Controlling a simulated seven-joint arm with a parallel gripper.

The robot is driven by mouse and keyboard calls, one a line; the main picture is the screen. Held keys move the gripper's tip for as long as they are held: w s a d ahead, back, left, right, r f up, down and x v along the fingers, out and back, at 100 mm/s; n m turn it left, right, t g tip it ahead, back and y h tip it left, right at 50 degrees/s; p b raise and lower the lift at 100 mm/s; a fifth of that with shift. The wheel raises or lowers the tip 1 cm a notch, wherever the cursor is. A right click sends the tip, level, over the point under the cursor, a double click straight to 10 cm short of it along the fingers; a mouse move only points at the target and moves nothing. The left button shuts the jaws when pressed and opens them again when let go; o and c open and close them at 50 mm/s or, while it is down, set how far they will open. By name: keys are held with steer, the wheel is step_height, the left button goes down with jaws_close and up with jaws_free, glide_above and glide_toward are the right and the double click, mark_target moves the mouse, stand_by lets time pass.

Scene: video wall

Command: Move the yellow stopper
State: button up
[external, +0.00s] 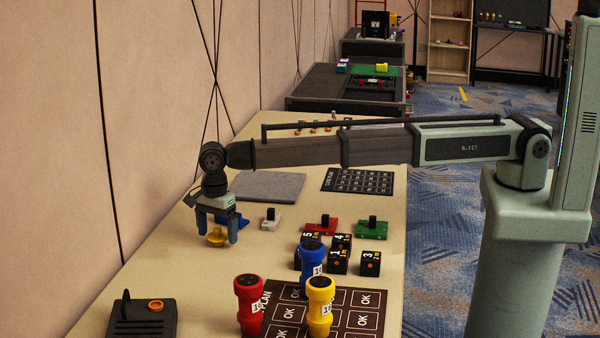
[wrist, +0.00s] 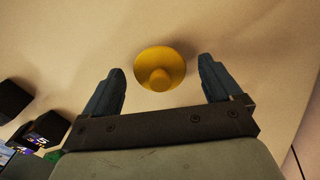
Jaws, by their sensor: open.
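The yellow stopper (external: 217,236) is a small round piece with a knob on a wider disc, on the tan table near the wall side. In the wrist view the stopper (wrist: 160,70) shows between and slightly beyond the fingertips, with a gap on each side. My gripper (external: 218,230) is open and points down over the stopper, its two dark blue fingers on either side of it. The open gripper also shows in the wrist view (wrist: 160,80). Nothing is held. I cannot tell the exact height of the fingertips above the table.
A blue block (external: 234,219) lies just behind the gripper. White (external: 270,220), red (external: 319,226) and green (external: 371,229) blocks stand to the right. Black cubes (external: 370,263) and red, blue and yellow cylinders (external: 320,306) stand nearer. A black device (external: 142,318) is at front left.

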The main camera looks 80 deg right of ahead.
mark_target(215, 229)
step_height(215, 229, up, 14)
stand_by(0.7)
steer(key=shift+f, duration=0.1)
